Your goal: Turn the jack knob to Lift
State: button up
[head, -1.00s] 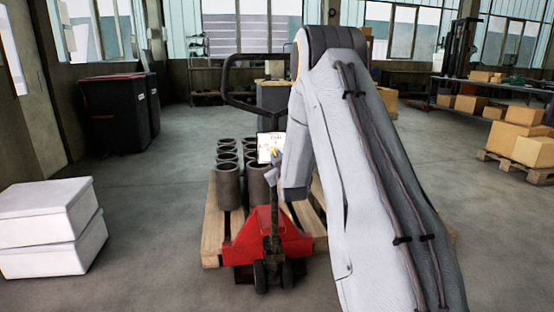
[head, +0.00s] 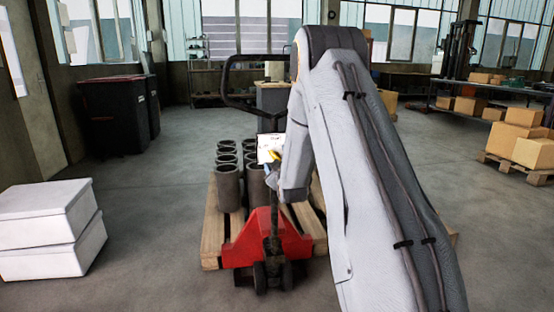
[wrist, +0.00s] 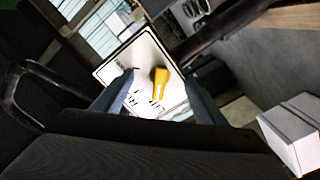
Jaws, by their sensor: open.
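The red pallet jack (head: 266,240) stands with its forks under a wooden pallet. A white panel (head: 268,142) is mounted on its handle column, and the same panel fills the middle of the wrist view (wrist: 146,57). The yellow jack knob (wrist: 159,80) sits on this panel, with dark marks around it too small to read. My gripper (wrist: 158,77) is open, its two blue-grey fingers on either side of the knob. I cannot tell whether they touch it. In the head view my gripper (head: 270,170) is small, close to the panel and partly hidden by my arm.
Several dark cylinders (head: 228,187) stand on the pallet (head: 212,228). The jack's black handle loop (head: 235,100) rises above the panel. White boxes (head: 45,230) are stacked at the left, and dark bins (head: 115,115) stand behind. The floor between is clear.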

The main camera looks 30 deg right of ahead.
dwell(0.3)
jog(key=p+v, duration=0.2)
jog(key=v, duration=0.5)
dwell(0.4)
